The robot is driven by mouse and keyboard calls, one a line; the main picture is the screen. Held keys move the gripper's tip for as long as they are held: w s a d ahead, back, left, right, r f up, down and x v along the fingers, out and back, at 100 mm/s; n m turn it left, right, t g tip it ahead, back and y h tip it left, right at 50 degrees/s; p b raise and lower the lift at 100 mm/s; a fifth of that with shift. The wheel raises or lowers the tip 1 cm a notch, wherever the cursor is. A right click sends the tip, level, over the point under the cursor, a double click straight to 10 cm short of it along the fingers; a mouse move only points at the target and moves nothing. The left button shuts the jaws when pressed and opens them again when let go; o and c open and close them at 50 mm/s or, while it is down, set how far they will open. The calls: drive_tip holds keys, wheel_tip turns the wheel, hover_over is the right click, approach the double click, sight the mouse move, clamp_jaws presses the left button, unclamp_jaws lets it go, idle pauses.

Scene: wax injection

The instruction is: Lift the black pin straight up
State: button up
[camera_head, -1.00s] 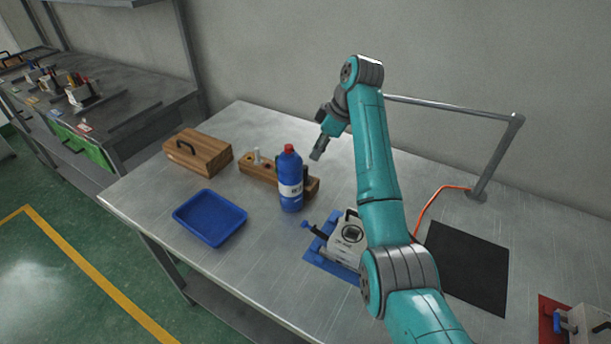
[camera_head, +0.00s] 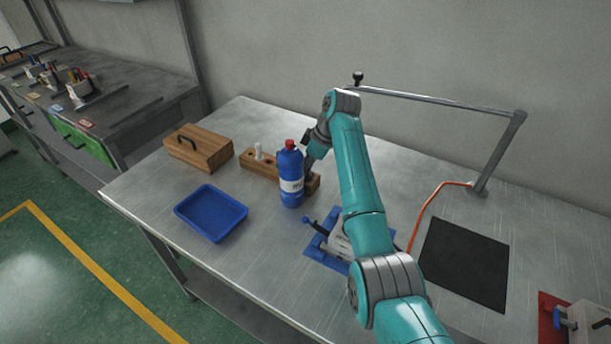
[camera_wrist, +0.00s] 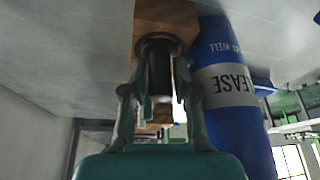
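The black pin (camera_wrist: 160,72) stands in the wooden block (camera_wrist: 166,14) in the wrist view. My gripper (camera_wrist: 160,95) is at the pin, with one finger on each side of it. The fingers look open, with narrow gaps beside the pin. In the head view my gripper (camera_head: 309,168) is low over the right end of the wooden block (camera_head: 256,170), behind the blue bottle (camera_head: 291,180). The pin is hidden there by the bottle and my gripper.
The blue bottle (camera_wrist: 232,105) with a red cap stands close beside my gripper. A blue tray (camera_head: 211,212), a wooden box with a handle (camera_head: 198,148) and a white device on a blue base (camera_head: 335,243) are on the table. A black mat (camera_head: 465,264) lies right.

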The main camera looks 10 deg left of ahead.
clamp_jaws()
drive_tip(key=shift+r, duration=0.15)
